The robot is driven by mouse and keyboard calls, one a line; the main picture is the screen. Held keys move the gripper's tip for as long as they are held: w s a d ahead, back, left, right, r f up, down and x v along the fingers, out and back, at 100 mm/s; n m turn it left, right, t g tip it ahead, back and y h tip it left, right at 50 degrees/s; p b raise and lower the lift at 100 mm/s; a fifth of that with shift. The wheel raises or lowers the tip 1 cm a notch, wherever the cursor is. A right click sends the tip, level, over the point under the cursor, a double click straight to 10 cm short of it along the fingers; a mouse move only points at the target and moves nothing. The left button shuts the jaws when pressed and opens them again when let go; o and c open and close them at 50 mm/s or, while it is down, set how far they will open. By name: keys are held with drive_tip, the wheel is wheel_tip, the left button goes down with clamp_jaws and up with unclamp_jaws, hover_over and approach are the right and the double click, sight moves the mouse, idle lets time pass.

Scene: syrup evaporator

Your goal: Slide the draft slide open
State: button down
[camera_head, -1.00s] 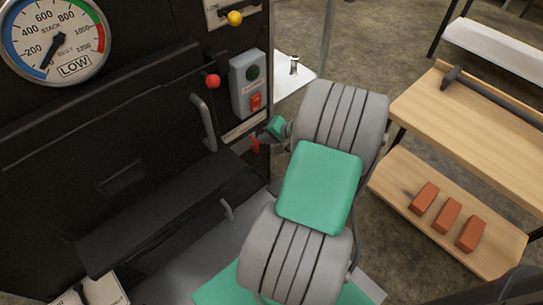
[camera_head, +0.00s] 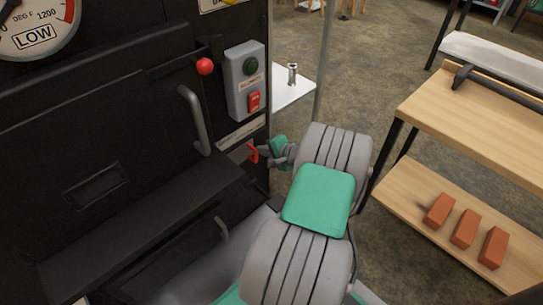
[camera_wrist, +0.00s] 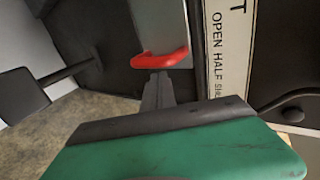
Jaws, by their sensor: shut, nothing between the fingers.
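The draft slide shows as a grey metal plate (camera_wrist: 160,22) with a red handle (camera_wrist: 160,58) in the wrist view. The red handle also shows in the head view (camera_head: 253,153), low on the black front near its right edge. A white label (camera_wrist: 230,70) reading "OPEN HALF SHUT" in part runs beside the plate. My gripper (camera_wrist: 158,78) is shut and empty, its fingertips right at the red handle; I cannot tell whether they press on it. In the head view my gripper (camera_head: 266,155) reaches the handle from the right.
A grey switch box (camera_head: 245,80), a red knob (camera_head: 205,66) and a grey bar handle (camera_head: 195,120) stick out above the slide. A black ledge (camera_head: 140,225) juts out at lower left. A wooden bench (camera_head: 470,120) with bricks (camera_head: 465,228) on its lower shelf stands right.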

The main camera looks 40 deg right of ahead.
drive_tip(key=shift+w+f, duration=0.25)
drive_tip(key=shift+w, duration=0.25)
drive_tip(key=shift+a, duration=0.1)
drive_tip(key=s+r+p, duration=0.2)
drive_tip(key=s+p, duration=0.3)
drive_tip(key=s, duration=0.4)
idle(0.7)
